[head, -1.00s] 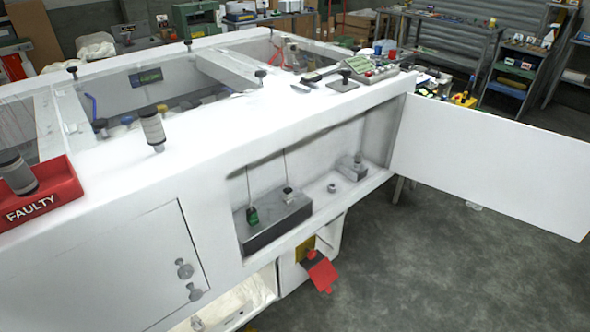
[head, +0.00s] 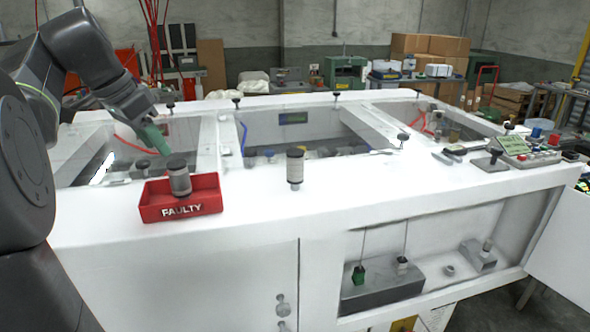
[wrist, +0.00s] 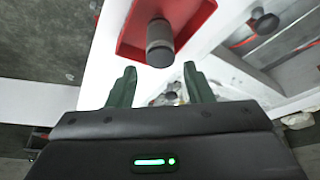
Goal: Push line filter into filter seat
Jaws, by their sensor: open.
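Two cylindrical filters with dark caps and pale bodies show in the head view. One filter (head: 180,179) stands in the red tray marked FAULTY (head: 208,203). The other filter (head: 295,168) stands upright on the white top, right of the tray. My gripper (head: 154,137) is open and empty, above and behind the tray. In the wrist view my gripper's green fingertips (wrist: 160,71) are apart, with the tray's filter (wrist: 159,42) just beyond them. In the open bay sits a grey block (head: 382,290) with small fittings; I cannot tell which part is the filter seat.
A small ring (head: 449,270) and a smaller grey block (head: 477,255) sit to the right in the bay. Open wells lie behind the front strip. A white door panel (head: 560,240) stands at right.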

